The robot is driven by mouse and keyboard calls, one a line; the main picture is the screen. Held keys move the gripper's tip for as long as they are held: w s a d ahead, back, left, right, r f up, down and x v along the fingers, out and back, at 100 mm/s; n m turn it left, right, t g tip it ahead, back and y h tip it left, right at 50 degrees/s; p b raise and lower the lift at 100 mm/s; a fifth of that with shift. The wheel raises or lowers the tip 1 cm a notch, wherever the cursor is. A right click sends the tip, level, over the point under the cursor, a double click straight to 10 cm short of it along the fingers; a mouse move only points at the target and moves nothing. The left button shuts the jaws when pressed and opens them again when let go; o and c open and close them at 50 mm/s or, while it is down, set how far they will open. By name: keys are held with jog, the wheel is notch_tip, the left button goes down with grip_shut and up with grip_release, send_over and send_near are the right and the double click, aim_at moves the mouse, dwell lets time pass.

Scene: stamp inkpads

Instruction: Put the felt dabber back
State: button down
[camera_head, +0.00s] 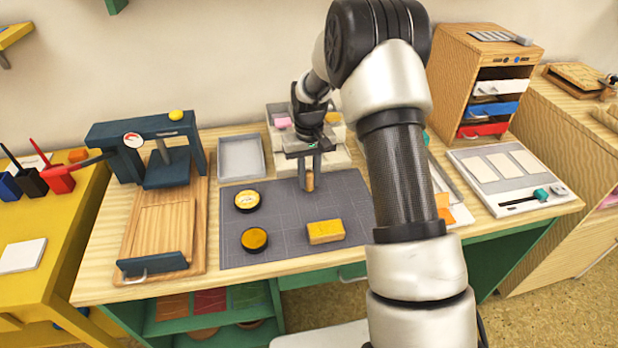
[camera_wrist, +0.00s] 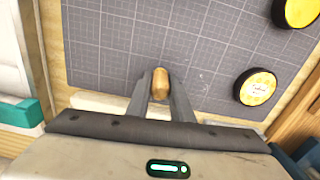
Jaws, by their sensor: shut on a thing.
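My gripper (camera_head: 306,181) is shut on the felt dabber (camera_head: 310,182), a small tan, wood-coloured piece with a rounded end. In the wrist view the dabber (camera_wrist: 160,83) sits between the two grey fingers (camera_wrist: 161,92). It is over the back part of the grey gridded mat (camera_head: 285,215), in front of a pale stepped rack (camera_head: 338,158). The rack holds a pink piece (camera_head: 282,122) and a yellow one (camera_head: 333,117). My wrist hides part of the rack. The dabber's height above the mat is hard to tell.
Two round inkpads (camera_head: 247,201) (camera_head: 254,239) and a yellow block (camera_head: 325,231) lie on the mat. A grey tray (camera_head: 241,158) and a dark press (camera_head: 165,160) stand left. A wooden drawer cabinet (camera_head: 480,75) stands at back right. Bare mat lies between the inkpads and the block.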

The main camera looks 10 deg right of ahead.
jog(key=shift+f, duration=0.15)
jog(key=c, duration=1.6)
grip_release()
jog(key=shift+o, duration=0.2)
